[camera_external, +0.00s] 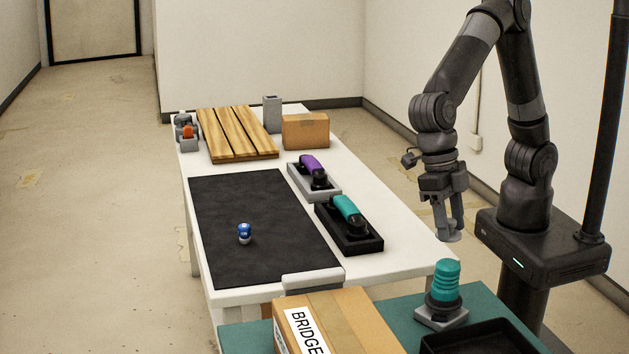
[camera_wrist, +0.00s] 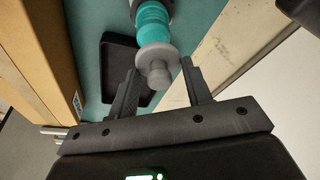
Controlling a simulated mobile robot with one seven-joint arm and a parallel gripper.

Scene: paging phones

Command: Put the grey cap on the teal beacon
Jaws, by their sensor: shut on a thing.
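My gripper (camera_external: 449,226) is shut on the grey cap (camera_external: 448,237), holding it in the air with its wide disc facing down. The teal beacon (camera_external: 446,274) stands upright on a grey base (camera_external: 441,313) at the near right. The cap is above the beacon, with a visible gap between them in the external view. In the wrist view the cap (camera_wrist: 158,58) lies between the fingers (camera_wrist: 161,80) and covers part of the beacon (camera_wrist: 152,23). The beacon's top is hidden there.
The beacon stands on a teal surface (camera_external: 400,318) beside a black tray (camera_external: 480,340) and a cardboard box (camera_external: 335,325). The white table (camera_external: 400,225) holds a teal phone (camera_external: 347,212), a purple phone (camera_external: 312,166) and a black mat (camera_external: 265,205) with a small blue-and-white object (camera_external: 244,232).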

